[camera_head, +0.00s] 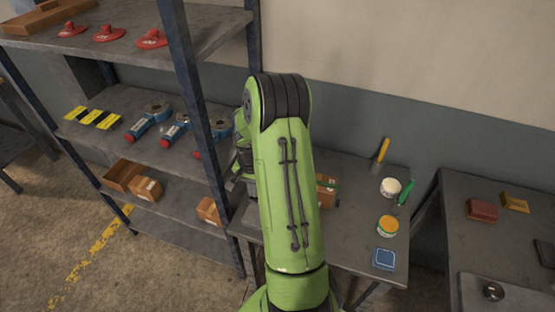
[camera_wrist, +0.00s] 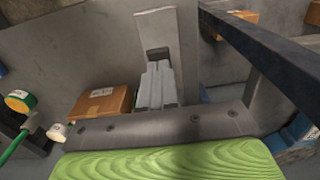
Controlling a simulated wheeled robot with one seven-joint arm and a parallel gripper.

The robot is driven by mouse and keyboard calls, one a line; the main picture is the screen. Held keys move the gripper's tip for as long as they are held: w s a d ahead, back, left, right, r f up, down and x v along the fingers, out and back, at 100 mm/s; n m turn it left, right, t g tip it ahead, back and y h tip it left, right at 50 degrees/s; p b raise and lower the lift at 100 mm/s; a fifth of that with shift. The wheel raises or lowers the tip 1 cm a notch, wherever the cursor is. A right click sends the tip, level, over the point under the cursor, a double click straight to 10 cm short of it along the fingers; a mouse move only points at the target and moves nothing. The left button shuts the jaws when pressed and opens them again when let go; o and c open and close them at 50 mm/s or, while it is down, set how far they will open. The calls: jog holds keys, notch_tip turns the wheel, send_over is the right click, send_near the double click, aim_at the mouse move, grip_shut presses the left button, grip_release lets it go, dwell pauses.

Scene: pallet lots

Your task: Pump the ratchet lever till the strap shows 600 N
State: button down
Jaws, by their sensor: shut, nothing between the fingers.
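I cannot make out the ratchet lever, the strap or a force reading in either view. My green arm covers the middle of the head view. My gripper (camera_wrist: 158,75) shows in the wrist view with its grey fingers together and nothing between them. A pale upright panel with a dark patch stands beyond the fingertips; I cannot tell what it is. A cardboard box (camera_wrist: 102,104) lies just left of the fingers, apart from them. In the head view the gripper is mostly hidden behind my arm, beside the shelf post.
A shelf rack (camera_head: 180,52) stands at left, holding blue tape dispensers (camera_head: 150,118), red items (camera_head: 108,33) and cardboard boxes (camera_head: 146,189). The table (camera_head: 355,222) at right holds a white tub (camera_head: 390,187), a yellow-lidded tub (camera_head: 387,225) and a blue box (camera_head: 384,259).

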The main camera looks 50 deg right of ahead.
jog(key=b, duration=0.6)
send_over(256, 212)
jog(key=shift+f, duration=3.75)
jog(key=r+p, duration=0.3)
jog(key=r, duration=0.1)
jog(key=r+p, duration=0.3)
jog(key=r, duration=0.1)
jog(key=r+p, duration=0.3)
jog(key=r, duration=0.1)
jog(key=shift+w+d+r, duration=0.15)
jog(key=shift+d+r, duration=0.1)
jog(key=shift+d, duration=0.1)
jog(key=shift+f, duration=0.1)
